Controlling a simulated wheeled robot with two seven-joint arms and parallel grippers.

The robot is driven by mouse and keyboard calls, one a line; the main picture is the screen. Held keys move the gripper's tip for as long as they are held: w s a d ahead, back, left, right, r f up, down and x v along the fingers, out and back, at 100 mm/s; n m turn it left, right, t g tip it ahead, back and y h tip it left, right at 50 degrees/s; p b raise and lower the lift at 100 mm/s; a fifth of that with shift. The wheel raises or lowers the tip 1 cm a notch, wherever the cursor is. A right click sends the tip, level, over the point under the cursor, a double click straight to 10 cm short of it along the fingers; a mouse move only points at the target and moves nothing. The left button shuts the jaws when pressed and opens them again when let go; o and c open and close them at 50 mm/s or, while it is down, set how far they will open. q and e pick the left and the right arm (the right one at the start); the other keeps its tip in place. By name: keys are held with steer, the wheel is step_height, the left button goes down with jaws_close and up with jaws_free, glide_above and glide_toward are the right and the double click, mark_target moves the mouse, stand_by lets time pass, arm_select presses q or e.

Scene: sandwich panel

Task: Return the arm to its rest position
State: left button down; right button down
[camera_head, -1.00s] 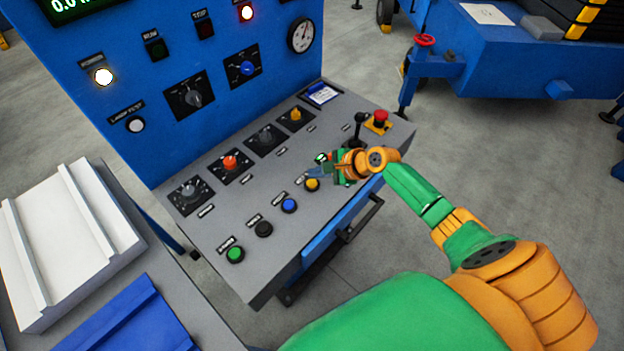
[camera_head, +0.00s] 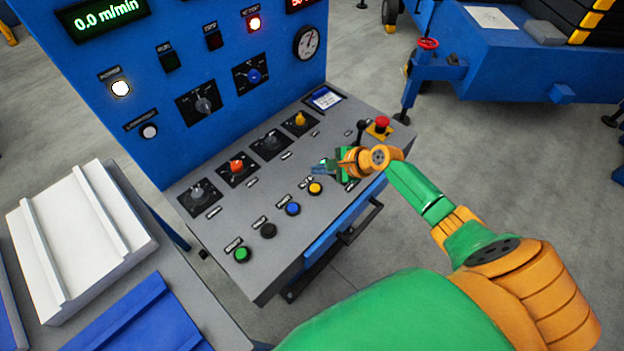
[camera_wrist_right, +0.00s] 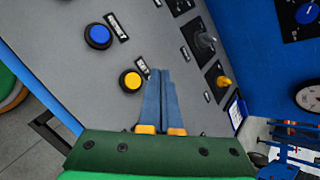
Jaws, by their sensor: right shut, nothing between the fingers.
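My right gripper (camera_head: 322,168) is over the right part of the sloped grey control desk (camera_head: 225,225), near the yellow push button (camera_head: 315,188). In the right wrist view its two blue fingers (camera_wrist_right: 160,98) lie together, shut and empty, pointing along the desk beside the yellow button (camera_wrist_right: 131,80). I cannot tell how far the fingertips are above the desk surface. My right arm (camera_head: 420,192) reaches in from the lower right. My left gripper is not in view.
The blue upright panel (camera_head: 130,60) stands behind the desk. A red emergency button (camera_head: 381,122) and a black lever (camera_head: 361,130) are close to my right wrist. White (camera_head: 80,235) and blue (camera_head: 140,320) panels lie at lower left. Open floor is at right (camera_head: 520,170).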

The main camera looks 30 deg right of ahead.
steer(key=s+a+f+n, duration=0.1)
steer(key=s+a+n, duration=0.1)
steer(key=s+a+f+n+g, duration=0.1)
steer(key=s+a+n, duration=0.1)
steer(key=s+a+f+n+g, duration=0.1)
steer(key=a+n, duration=0.1)
steer(key=shift+s, duration=0.4)
steer(key=s+a+f+n+g, duration=0.15)
steer(key=s+a+n, duration=0.25)
steer(key=s+n, duration=0.4)
steer(key=s+d+r+n+h, duration=0.3)
steer(key=s+r+n+h, duration=0.2)
steer(key=s+n, duration=0.45)
step_height(320, 180, down, 15)
steer(key=s+g, duration=0.2)
steer(key=s+d+f+g, duration=0.1)
steer(key=s+d+f, duration=0.1)
steer(key=s+f, duration=1)
steer(key=shift+s+f, duration=0.2)
steer(key=shift+s, duration=0.3)
